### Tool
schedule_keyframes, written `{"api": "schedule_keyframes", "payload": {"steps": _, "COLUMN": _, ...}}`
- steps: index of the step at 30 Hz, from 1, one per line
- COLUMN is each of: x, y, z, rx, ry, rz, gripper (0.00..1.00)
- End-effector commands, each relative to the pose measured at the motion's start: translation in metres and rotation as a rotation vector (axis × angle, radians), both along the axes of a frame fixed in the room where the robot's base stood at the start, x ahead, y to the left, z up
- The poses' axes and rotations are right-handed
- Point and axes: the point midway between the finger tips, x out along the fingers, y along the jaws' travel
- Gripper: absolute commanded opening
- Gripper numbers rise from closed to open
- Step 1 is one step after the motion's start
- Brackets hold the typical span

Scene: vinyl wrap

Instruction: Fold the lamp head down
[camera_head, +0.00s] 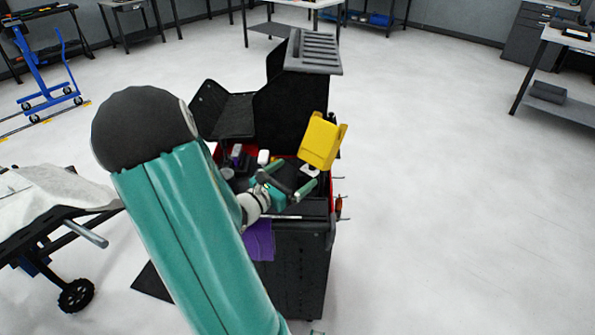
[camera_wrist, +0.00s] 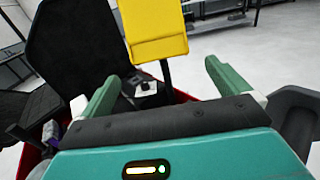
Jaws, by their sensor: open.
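The lamp has a yellow head (camera_head: 322,141) that stands raised and tilted above the right side of a black tool cart (camera_head: 290,268). In the wrist view the yellow head (camera_wrist: 154,30) is at the top, on a dark stem above a small pale base (camera_wrist: 146,88). My gripper (camera_head: 290,178) is over the cart's top, below and left of the lamp head. Its two green fingers (camera_wrist: 158,85) are spread apart with nothing between them. The lamp head is beyond the fingertips and appears apart from them.
The cart's black raised lid panels (camera_head: 290,105) stand behind the lamp. Small items, including a white one (camera_head: 263,157), lie in the red-edged top. A purple cloth (camera_head: 260,240) hangs at the cart's front. A covered trolley (camera_head: 60,215) stands at left. Floor to the right is clear.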

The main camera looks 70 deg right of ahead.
Motion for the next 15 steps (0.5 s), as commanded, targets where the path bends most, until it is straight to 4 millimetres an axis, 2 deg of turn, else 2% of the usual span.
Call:
{"api": "schedule_keyframes", "payload": {"steps": 5, "x": 0.0, "y": 0.0, "z": 0.0, "rx": 0.0, "ry": 0.0, "rz": 0.0, "gripper": 0.98}}
{"api": "schedule_keyframes", "payload": {"steps": 11, "x": -0.001, "y": 0.002, "z": 0.005, "rx": -0.012, "ry": -0.096, "rz": -0.026, "gripper": 0.59}}
{"api": "schedule_keyframes", "payload": {"steps": 14, "x": -0.003, "y": 0.006, "z": 0.014, "rx": -0.037, "ry": -0.281, "rz": -0.077, "gripper": 0.39}}
{"api": "schedule_keyframes", "payload": {"steps": 15, "x": -0.003, "y": 0.01, "z": 0.019, "rx": -0.054, "ry": -0.39, "rz": -0.107, "gripper": 0.31}}
